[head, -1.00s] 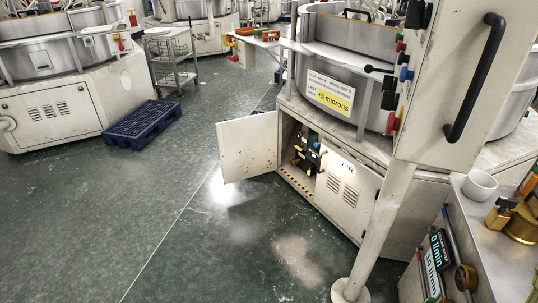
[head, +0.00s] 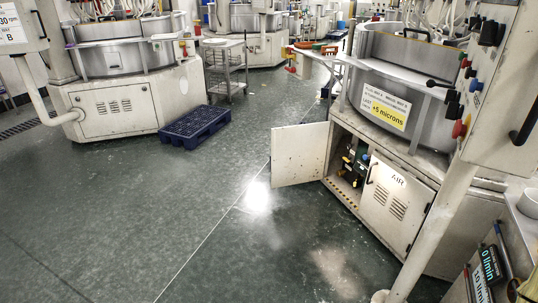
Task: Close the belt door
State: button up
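The open cabinet door (head: 300,154) stands swung out to the left at the base of the near lapping machine on the right. I take it for the belt door, but no belt label is readable on it. The dark cabinet opening (head: 350,165) beside it shows fittings with yellow and green parts inside. The neighbouring door marked AIR (head: 394,202) has vents and a handle, and looks shut. My gripper is not in view.
Open green floor (head: 150,230) lies in front of and left of the open door. A blue pallet (head: 195,126) and a grey wire trolley (head: 224,68) stand further back. A pale post (head: 430,235) and a bench with a meter (head: 490,265) stand at the right.

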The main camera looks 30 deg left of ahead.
aim_at(298, 152)
jog(key=u, duration=1.6)
jog(key=i, duration=6.55)
jog(key=z, duration=3.75)
jog(key=i, duration=0.5)
jog(key=z, duration=0.05)
